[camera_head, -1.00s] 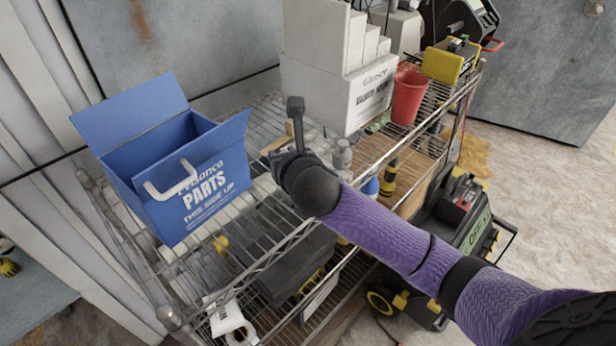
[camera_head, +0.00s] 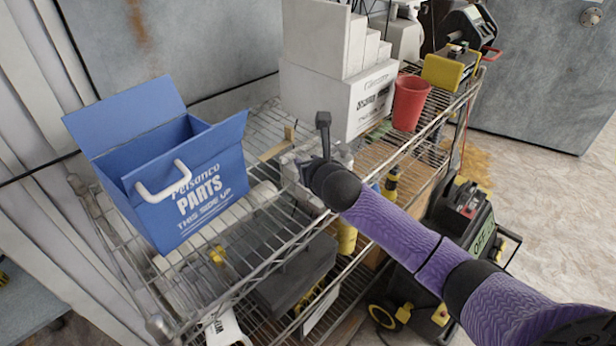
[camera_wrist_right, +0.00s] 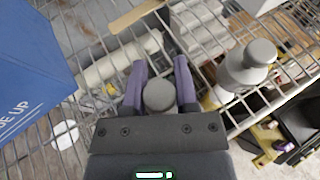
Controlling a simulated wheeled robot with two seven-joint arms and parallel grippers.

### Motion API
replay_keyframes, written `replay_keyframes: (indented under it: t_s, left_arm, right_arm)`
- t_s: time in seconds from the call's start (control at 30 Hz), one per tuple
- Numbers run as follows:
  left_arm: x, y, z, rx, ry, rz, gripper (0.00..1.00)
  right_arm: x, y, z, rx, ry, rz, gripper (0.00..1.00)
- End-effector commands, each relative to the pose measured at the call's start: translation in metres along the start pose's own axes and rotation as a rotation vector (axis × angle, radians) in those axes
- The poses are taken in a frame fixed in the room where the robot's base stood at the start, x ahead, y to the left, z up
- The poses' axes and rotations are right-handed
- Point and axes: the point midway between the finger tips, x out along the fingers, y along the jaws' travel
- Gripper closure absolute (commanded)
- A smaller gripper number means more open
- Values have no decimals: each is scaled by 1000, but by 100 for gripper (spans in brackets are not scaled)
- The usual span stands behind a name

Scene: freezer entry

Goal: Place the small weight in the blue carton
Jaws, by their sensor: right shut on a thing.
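The small weight (camera_wrist_right: 159,96), a grey round-topped piece, sits between the purple fingers of my right gripper (camera_wrist_right: 160,72) in the right wrist view. The gripper is shut on it. In the head view my right gripper (camera_head: 306,170) is over the wire shelf, to the right of the blue carton and apart from it; the weight is hidden there by the hand. The blue carton (camera_head: 212,190) stands on the shelf with its flaps open and a white handle on its front. Its side also shows in the right wrist view (camera_wrist_right: 30,65). My left gripper is out of view.
A larger grey weight (camera_wrist_right: 250,62) stands right of the gripper in the wrist view. White boxes (camera_head: 360,100) and a red cup (camera_head: 410,102) stand farther back on the wire shelf. A white roll (camera_wrist_right: 120,58) lies between gripper and carton.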

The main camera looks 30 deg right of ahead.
Motion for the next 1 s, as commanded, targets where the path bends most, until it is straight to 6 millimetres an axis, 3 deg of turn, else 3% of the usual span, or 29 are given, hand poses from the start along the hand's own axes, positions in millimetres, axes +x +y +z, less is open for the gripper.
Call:
replay_keyframes:
  t_s: [0.1,0.43,0.47,0.6,0.87,1.0]
  left_arm:
    - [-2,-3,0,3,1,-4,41]
    - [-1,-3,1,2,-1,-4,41]
    - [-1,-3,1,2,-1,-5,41]
    - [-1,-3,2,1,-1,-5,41]
    - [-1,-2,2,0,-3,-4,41]
    - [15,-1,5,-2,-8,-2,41]
  right_arm:
    - [5,0,-11,1,-1,1,100]
    - [6,0,-14,-2,-2,0,100]
    - [6,0,-14,-2,-1,0,59]
    - [6,0,-14,-1,-1,0,30]
    - [6,0,-14,-1,-1,1,28]
    - [9,1,-21,3,-1,2,28]
